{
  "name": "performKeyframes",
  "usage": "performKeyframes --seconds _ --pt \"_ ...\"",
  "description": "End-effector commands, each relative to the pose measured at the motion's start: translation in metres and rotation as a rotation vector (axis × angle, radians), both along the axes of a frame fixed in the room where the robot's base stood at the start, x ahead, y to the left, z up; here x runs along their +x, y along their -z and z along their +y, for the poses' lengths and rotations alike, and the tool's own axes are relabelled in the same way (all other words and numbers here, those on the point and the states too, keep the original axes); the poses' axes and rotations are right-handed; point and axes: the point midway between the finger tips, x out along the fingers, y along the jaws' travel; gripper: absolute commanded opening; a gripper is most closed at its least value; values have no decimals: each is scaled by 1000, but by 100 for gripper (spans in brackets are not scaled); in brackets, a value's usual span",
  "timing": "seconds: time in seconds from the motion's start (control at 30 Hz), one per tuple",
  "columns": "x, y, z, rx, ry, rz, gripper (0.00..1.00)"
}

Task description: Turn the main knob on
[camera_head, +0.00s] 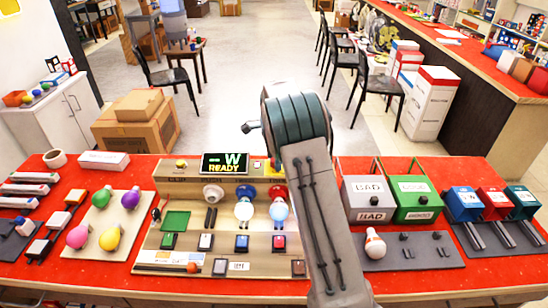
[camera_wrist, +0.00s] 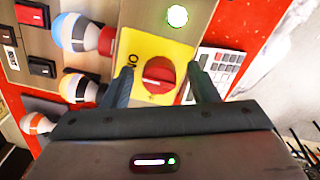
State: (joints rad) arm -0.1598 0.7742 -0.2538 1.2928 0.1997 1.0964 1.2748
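The main knob (camera_wrist: 158,76) is red and round with a raised grip bar, on a yellow plate (camera_wrist: 145,48) with partly covered lettering, perhaps "ON". My gripper (camera_wrist: 163,76) is open, with one dark finger on each side of the knob and visible gaps between. I cannot tell how far the fingertips are from the plate. In the head view my arm hides the knob and the gripper. The test board (camera_head: 150,240) carries a dark display (camera_head: 225,164) reading "-- W" and "READY".
A round green light (camera_wrist: 177,16) glows beside the yellow plate. A white keypad-like panel (camera_wrist: 217,68) is beyond the right finger. BAD (camera_head: 368,196) and green (camera_head: 414,197) bins stand right of my arm.

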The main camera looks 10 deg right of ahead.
Motion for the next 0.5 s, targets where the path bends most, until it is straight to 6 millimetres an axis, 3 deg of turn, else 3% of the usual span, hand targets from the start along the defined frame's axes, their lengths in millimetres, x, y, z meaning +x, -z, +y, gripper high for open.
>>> performKeyframes --seconds 0.27,0.5 --pt "0 -17 0 -1 -1 -1 54" --pt "1 -72 0 0 0 -4 54"
